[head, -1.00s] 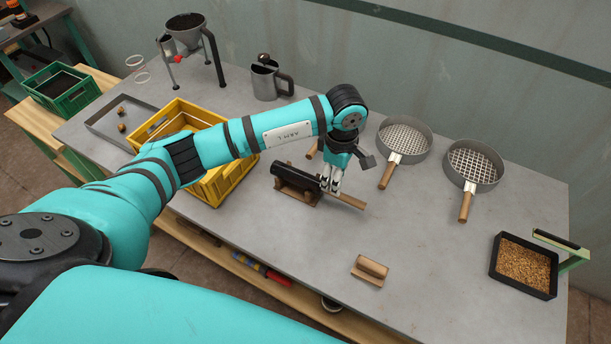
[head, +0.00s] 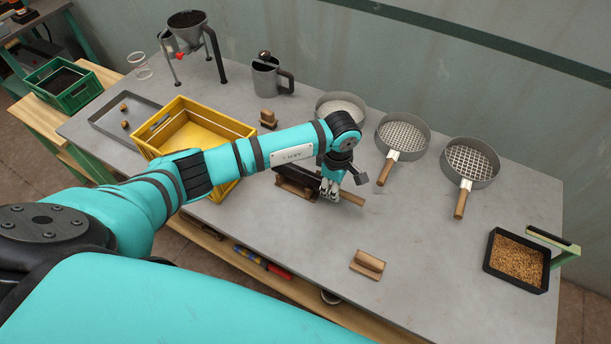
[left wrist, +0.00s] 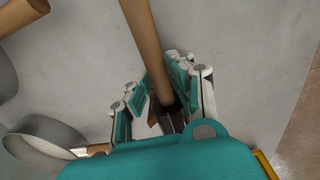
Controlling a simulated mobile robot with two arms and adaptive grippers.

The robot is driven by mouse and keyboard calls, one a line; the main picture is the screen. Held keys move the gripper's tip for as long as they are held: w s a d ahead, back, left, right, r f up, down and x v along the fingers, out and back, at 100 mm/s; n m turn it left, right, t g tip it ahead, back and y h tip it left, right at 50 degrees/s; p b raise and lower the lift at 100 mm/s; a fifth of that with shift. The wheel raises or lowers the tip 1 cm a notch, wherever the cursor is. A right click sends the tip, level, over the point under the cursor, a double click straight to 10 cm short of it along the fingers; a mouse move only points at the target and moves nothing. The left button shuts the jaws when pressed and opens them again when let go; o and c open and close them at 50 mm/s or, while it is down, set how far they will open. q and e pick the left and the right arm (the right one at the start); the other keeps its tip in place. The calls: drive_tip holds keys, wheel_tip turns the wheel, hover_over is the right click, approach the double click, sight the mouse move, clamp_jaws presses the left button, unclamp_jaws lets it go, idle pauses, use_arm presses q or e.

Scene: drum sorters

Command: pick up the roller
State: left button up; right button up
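The roller is a black cylinder (head: 300,186) with a wooden handle (head: 351,198). It rests on a small wooden cradle (head: 291,189) at the middle of the grey bench, partly hidden by my left arm. My left gripper (head: 330,188) is low over the handle, close to the cylinder. In the left wrist view the wooden handle (left wrist: 143,35) runs between the two fingers of my left gripper (left wrist: 155,85). The fingers are spread on either side of it, with a gap visible at least on the left. My right gripper is out of view.
Sieves with wooden handles (head: 470,163) stand behind and to the right. A yellow crate (head: 228,130) is left of the roller. A wooden hand block (head: 368,264) lies in front, and a black grain tray (head: 517,262) at right. The bench between them is clear.

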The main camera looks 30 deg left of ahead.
use_arm(q)
clamp_jaws()
